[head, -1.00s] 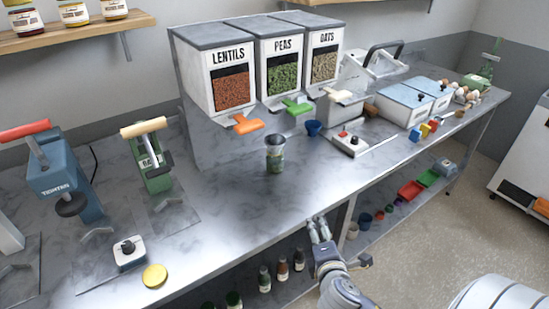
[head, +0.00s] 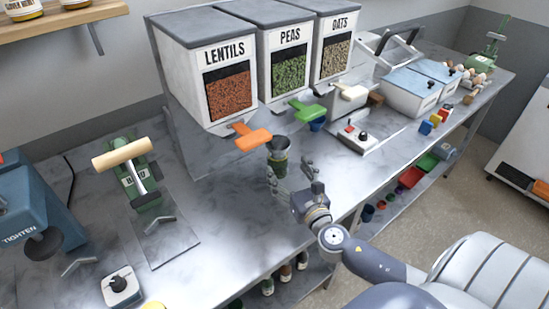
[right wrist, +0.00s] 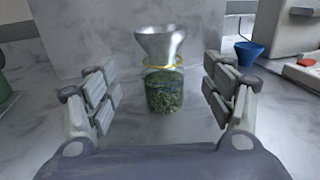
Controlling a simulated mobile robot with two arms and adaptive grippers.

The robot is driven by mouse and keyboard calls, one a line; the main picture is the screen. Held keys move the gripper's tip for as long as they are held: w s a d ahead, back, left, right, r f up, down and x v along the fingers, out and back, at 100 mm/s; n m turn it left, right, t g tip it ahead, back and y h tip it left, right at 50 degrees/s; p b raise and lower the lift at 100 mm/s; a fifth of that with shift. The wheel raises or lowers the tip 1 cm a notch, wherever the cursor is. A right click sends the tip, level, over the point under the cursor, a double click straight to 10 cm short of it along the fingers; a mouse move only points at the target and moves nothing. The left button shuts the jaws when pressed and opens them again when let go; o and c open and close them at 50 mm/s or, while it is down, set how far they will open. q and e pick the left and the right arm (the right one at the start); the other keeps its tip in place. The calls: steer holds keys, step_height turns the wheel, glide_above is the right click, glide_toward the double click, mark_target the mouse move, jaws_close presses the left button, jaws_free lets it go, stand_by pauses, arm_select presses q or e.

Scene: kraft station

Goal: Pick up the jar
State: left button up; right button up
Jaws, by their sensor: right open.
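The jar (head: 279,168) stands upright on the marble counter below the dispensers. It is glass with green contents and a yellow rim, and a metal funnel (head: 279,147) sits in its mouth. In the right wrist view the jar (right wrist: 164,90) and the funnel (right wrist: 160,45) are centred ahead of the fingers. My right gripper (head: 290,174) is open just in front of the jar, one finger to each side in the picture; it also shows in the right wrist view (right wrist: 160,100). It does not appear to touch the jar. My left gripper is not in view.
The lentils dispenser's orange lever (head: 252,137) and the peas dispenser's green lever (head: 306,110) overhang the counter near the jar. A green press (head: 138,185) stands left.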

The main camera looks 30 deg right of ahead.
mark_target(281, 158)
steer(key=w, duration=0.3)
steer(key=shift+d+r+p, duration=0.2)
steer(key=shift+d+p, duration=0.05)
steer(key=shift+p, duration=0.05)
steer(key=shift+w+f, duration=0.1)
steer(key=shift+w, duration=0.15)
steer(key=w, duration=0.2)
steer(key=w+d+p, duration=0.1)
steer(key=w, duration=0.1)
steer(key=shift+w+d, duration=0.15)
steer(key=shift+w, duration=0.1)
steer(key=shift+w+f, duration=0.15)
steer(key=shift+w, duration=0.15)
steer(key=shift+w+d, duration=0.1)
steer(key=shift+w, duration=0.05)
steer(key=c, duration=1.3)
steer(key=shift+c, duration=0.9)
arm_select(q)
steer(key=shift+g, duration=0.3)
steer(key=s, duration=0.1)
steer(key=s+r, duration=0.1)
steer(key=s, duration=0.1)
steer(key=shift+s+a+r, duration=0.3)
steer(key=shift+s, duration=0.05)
